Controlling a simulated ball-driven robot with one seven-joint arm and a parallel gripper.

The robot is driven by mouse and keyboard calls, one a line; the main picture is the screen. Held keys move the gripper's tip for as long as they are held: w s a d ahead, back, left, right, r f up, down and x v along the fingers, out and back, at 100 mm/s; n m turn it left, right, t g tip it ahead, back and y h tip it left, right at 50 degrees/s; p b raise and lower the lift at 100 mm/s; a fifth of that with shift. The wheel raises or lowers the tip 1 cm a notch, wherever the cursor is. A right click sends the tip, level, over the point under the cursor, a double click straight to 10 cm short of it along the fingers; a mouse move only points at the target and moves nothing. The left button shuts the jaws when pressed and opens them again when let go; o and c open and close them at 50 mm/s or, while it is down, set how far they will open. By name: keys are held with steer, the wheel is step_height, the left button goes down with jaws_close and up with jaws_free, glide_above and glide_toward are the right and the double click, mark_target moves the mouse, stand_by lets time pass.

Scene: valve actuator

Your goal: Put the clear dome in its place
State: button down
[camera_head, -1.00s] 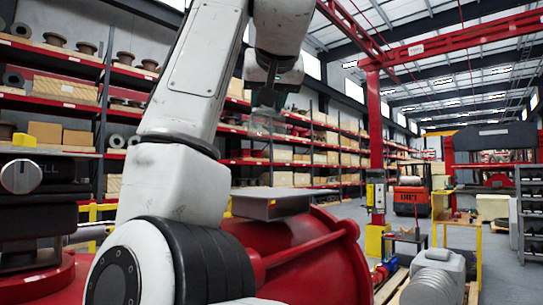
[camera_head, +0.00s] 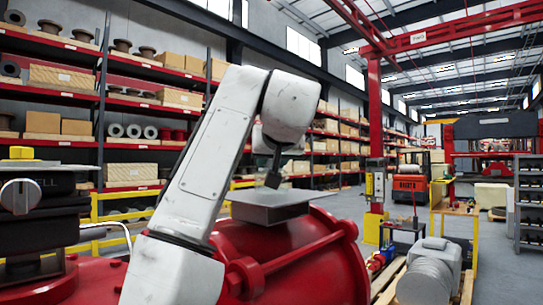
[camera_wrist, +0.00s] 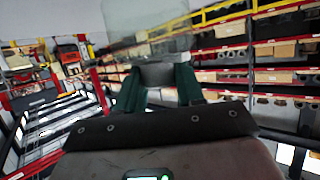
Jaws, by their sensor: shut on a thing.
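The clear dome (camera_wrist: 140,38) shows in the wrist view, see-through and faint, beyond my fingertips. My gripper (camera_wrist: 160,78) is shut on it, with a grey part of the dome between the two green-black fingers. In the head view my gripper (camera_head: 274,178) hangs by the flat grey tray (camera_head: 290,211) on the red cylinder. The dome cannot be made out there. The black valve actuator (camera_head: 40,235) stands at the far left, with a yellow piece (camera_head: 21,152) on top and a silver knob (camera_head: 19,196) in front. My gripper is well to its right.
The red cylinder (camera_head: 310,260) fills the lower middle, with a red rod along it. A grey motor (camera_head: 430,275) lies on a pallet at lower right. Yellow rails and loaded shelves (camera_head: 60,90) stand behind. Open floor shows at right.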

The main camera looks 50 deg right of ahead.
steer(key=shift+f, duration=0.15)
steer(key=c, duration=0.7)
jaws_free()
steer(key=shift+r, duration=0.2)
steer(key=shift+s+a, duration=0.15)
steer(key=shift+s, duration=0.05)
steer(key=b+v, duration=0.4)
steer(key=v, duration=0.7)
steer(key=shift+s+r, duration=0.2)
steer(key=shift+a, duration=0.1)
